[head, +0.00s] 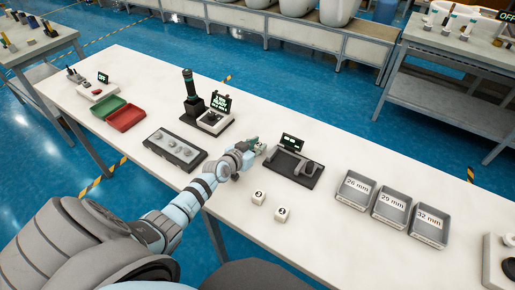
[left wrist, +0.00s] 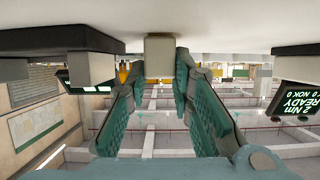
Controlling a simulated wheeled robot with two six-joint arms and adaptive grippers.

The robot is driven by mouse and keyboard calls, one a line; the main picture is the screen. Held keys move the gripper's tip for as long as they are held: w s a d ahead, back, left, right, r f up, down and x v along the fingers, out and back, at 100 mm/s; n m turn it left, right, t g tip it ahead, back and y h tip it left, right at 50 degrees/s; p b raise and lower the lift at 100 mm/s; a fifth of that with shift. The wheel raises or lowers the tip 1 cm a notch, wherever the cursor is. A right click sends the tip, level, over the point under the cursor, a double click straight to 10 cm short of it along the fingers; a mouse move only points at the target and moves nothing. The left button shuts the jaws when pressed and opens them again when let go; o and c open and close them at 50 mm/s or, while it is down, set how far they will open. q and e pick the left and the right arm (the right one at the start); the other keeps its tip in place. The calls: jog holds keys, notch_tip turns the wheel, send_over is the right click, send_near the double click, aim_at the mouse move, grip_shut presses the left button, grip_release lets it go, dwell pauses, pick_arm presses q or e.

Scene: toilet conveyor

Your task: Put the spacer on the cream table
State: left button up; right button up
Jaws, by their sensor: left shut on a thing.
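The cream table (head: 330,228) runs across the head view. My left gripper (head: 254,147) is low over it, just left of a black fixture with a small display. In the upside-down left wrist view, the gripper (left wrist: 160,74) is shut on a small pale block (left wrist: 160,52), apparently the spacer, between its teal fingertips. The block appears to meet the tabletop (left wrist: 215,24) or be very close to it; I cannot tell which. In the head view the block is too small and covered to make out. My right gripper is not in view.
The black fixture (head: 282,169) is close on the right. A grey parts tray (head: 174,149) and a press-like station (head: 190,108) are to the left. Two numbered white cubes (head: 258,198) sit in front. Bins marked 26, 29 and 32 mm (head: 392,209) stand right.

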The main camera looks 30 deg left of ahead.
pick_arm(q)
jog(key=shift+f+b, duration=0.25)
jog(key=shift+b, duration=0.05)
jog(key=o, duration=0.9)
jog(key=shift+r, duration=0.15)
jog(key=shift+o, duration=0.2)
